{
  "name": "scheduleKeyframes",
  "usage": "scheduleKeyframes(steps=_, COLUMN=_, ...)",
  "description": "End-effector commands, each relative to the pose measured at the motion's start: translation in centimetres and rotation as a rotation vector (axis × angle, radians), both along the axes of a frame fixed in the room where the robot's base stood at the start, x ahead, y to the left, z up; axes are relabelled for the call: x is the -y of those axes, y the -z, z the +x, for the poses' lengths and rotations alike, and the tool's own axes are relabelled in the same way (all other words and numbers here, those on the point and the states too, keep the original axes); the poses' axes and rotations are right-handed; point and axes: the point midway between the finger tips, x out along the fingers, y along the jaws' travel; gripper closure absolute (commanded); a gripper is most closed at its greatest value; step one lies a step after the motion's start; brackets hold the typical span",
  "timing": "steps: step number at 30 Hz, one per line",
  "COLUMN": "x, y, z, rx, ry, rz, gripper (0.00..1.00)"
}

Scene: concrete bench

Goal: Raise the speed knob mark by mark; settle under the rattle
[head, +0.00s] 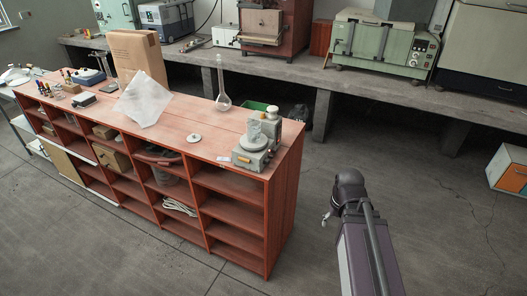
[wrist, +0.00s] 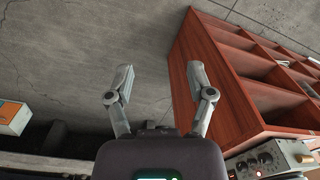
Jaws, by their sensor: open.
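In the wrist view part of a grey device with round dark knobs (wrist: 265,157) shows at the lower right edge, cut off by the frame. Any marks on the knobs are too small to read. In the head view my arm is right of the shelf unit.
The red-brown shelf unit (head: 285,190) has open compartments. A glass flask (head: 223,100), a white disc (head: 194,138), a plastic bag (head: 143,103) and a paper sack (head: 137,60) stand or lie on top. A concrete bench (head: 285,75) with machines runs behind. Floor beside my arm is free.

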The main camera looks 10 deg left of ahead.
Motion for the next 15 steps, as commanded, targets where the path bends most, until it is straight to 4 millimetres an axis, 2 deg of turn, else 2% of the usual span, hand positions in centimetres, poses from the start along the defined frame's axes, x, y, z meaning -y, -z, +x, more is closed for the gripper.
scheduleKeyframes(steps=8, x=-2.9, y=1.4, z=4.9, rx=0.009, ry=-0.095, rz=0.222, gripper=0.31)
scheduleKeyframes(steps=15, x=-6.2, y=1.4, z=10.7, rx=0.066, ry=-0.223, rz=0.512, gripper=0.31)
